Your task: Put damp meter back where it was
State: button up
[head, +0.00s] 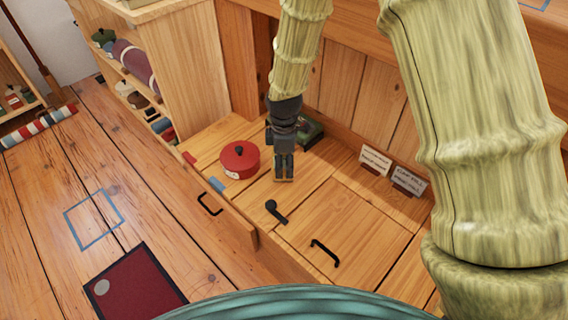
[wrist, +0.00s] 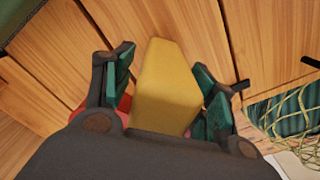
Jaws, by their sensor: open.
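My gripper (head: 284,178) points down over the wooden bench top and is open. In the wrist view, a yellow tapered block (wrist: 165,85) stands between the two open fingers (wrist: 160,92), with a gap visible on each side near the tips. Its lower part is hidden behind my gripper's palm. I cannot tell for sure whether this block is the damp meter. In the head view it is almost wholly hidden by the fingers. A small black paddle-shaped thing (head: 275,209) lies on the bench just in front of my gripper.
A red lidded pot (head: 240,159) stands close left of my gripper. A dark green box (head: 309,130) is just behind it. Two label cards (head: 374,161) stand at the back right. A black handle (head: 325,252) sits on the right lid, which is otherwise clear.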

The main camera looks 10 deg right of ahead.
notch_tip(320, 180, up, 11)
jog(key=p, duration=0.4)
jog(key=shift+f, duration=0.1)
